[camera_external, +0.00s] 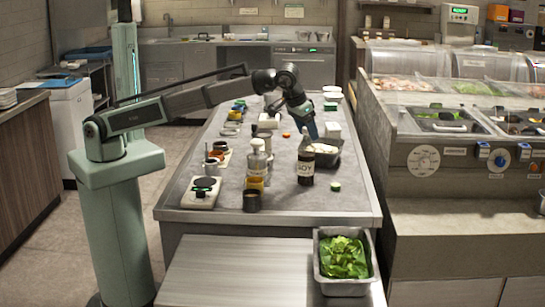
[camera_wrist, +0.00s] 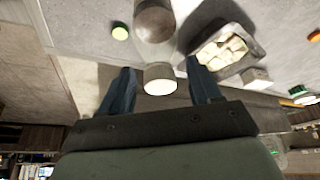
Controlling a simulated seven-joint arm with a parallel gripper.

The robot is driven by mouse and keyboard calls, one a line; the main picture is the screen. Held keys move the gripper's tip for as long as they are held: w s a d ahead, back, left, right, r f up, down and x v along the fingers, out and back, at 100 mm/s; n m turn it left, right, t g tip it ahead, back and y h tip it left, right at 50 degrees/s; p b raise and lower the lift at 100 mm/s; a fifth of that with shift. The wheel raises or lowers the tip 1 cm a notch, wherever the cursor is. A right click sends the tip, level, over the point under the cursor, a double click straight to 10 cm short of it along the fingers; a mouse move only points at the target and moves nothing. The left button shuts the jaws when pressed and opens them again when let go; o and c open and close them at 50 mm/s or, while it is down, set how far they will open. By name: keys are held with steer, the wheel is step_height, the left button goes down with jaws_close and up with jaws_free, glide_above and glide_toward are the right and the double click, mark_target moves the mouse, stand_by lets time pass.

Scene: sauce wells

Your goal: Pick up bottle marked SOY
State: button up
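The SOY bottle (camera_external: 306,166) stands upright on the grey counter, dark with a white label whose lettering faces the external camera. My gripper (camera_external: 310,130) is behind and above the bottle's top in the external view, pointing down. In the wrist view my gripper (camera_wrist: 161,84) is open, with its two blue fingers apart. A round pale top (camera_wrist: 160,80) shows between the fingers, with a dark rounded part beyond it. No label is readable there, so I cannot tell if it is the SOY bottle. No contact with the fingers shows.
A metal tray of pale cubes (camera_wrist: 222,48) sits close to the right finger. A green lid (camera_external: 335,186) lies right of the bottle. A pale-labelled bottle (camera_external: 257,160) and a dark cup (camera_external: 252,201) stand left. A bin of greens (camera_external: 343,258) is in front.

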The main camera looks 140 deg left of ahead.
jaws_close()
stand_by(0.4)
stand_by(0.4)
